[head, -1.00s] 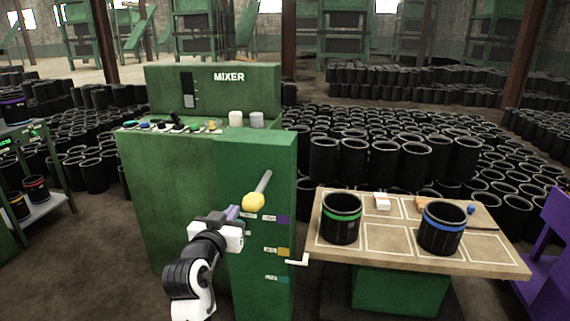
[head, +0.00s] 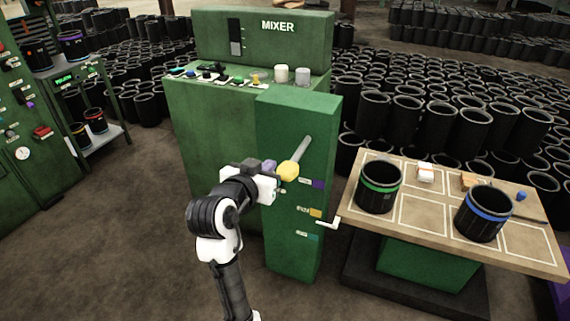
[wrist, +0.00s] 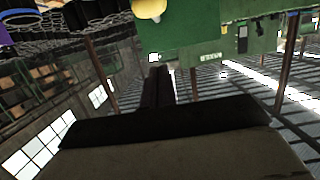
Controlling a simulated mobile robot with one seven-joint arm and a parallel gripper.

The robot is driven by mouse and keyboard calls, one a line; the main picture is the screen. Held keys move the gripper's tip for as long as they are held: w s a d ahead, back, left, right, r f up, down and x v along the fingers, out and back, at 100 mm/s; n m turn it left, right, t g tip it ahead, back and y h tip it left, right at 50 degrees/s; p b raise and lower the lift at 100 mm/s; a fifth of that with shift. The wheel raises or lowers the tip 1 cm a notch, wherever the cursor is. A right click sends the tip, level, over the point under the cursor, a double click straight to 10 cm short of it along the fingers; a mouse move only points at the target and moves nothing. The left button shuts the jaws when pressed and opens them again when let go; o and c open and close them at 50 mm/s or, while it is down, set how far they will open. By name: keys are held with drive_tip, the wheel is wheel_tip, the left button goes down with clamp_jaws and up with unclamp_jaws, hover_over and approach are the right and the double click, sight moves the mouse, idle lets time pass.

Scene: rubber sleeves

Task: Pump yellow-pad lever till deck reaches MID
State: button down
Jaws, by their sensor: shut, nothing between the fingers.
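The yellow pad (head: 288,170) sits on the lower end of a grey lever rod (head: 301,149) that slants up and right from the green column (head: 325,125). My gripper (head: 272,168) is shut and empty, just left of the pad at nearly its height; I cannot tell whether they touch. In the wrist view the pad (wrist: 150,8) shows at the top edge, beyond my shut fingers (wrist: 158,85). The deck (head: 420,218) is a tan tabletop. A white pointer (head: 324,222) by its left edge lies slightly below the yellow label (head: 315,212), above the teal label (head: 313,237).
A green-banded black sleeve (head: 379,188) and a blue-banded one (head: 484,213) stand on the deck. The green mixer cabinet (head: 210,125) with buttons on top stands behind my arm. A shelf rack (head: 95,135) is at left. The floor at lower left is clear.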

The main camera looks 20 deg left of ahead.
drive_tip(key=p, duration=0.3)
hover_over(284, 171)
drive_tip(key=shift+s+f, duration=0.25)
drive_tip(key=shift+f, duration=0.7)
wheel_tip(284, 171, down, 3)
drive_tip(key=shift+w+f, duration=0.15)
drive_tip(key=shift+f, duration=0.55)
drive_tip(key=shift+f, duration=0.1)
